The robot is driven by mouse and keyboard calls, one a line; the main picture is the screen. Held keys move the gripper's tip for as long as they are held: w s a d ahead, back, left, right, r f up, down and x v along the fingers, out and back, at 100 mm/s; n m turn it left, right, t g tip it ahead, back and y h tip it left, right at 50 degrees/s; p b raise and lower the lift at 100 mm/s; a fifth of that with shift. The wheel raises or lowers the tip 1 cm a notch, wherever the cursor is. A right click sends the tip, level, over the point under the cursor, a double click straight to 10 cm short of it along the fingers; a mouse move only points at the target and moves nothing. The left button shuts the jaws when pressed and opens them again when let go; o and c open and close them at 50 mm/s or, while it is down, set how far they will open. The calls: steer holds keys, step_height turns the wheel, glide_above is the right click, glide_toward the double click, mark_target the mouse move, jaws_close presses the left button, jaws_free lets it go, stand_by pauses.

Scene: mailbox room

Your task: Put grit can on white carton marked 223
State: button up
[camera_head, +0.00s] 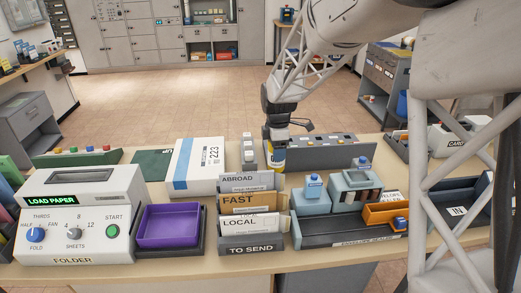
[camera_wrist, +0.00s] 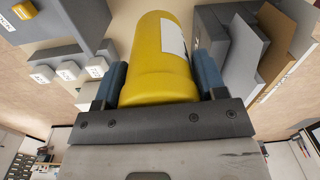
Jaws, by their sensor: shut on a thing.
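The grit can (camera_wrist: 158,60) is yellow with a white label and sits between the two blue fingers of my gripper (camera_wrist: 160,82) in the wrist view. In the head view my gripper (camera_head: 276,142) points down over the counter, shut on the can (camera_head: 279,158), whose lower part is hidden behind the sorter. The white carton marked 223 (camera_head: 211,172) lies flat on the counter to the left of my gripper, with a blue stripe and a printed label on top. Whether the can touches the counter I cannot tell.
A grey holder with white knobs (camera_head: 249,152) stands between carton and can. A grey panel (camera_head: 325,153) is close on the right. The ABROAD/FAST/LOCAL sorter (camera_head: 250,222) is in front. The folder machine (camera_head: 80,215) and purple tray (camera_head: 168,226) are front left.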

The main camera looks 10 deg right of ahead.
steer(key=s+a+r, duration=0.1)
steer(key=a+r, duration=0.1)
steer(key=a, duration=0.9)
steer(key=s+a+r+n, duration=0.1)
steer(key=s+a, duration=0.1)
steer(key=a, duration=0.9)
steer(key=shift+r, duration=0.4)
steer(key=shift+w, duration=0.1)
steer(key=w+a, duration=0.3)
steer(key=w, duration=0.4)
steer(key=w+a+f, duration=0.1)
steer(key=w+a, duration=0.2)
steer(key=w, duration=0.4)
steer(key=shift+w+f, duration=0.25)
steer(key=shift+w, duration=0.15)
steer(key=shift+f, duration=0.1)
steer(key=shift+f, duration=1.65)
steer(key=shift+f, duration=0.1)
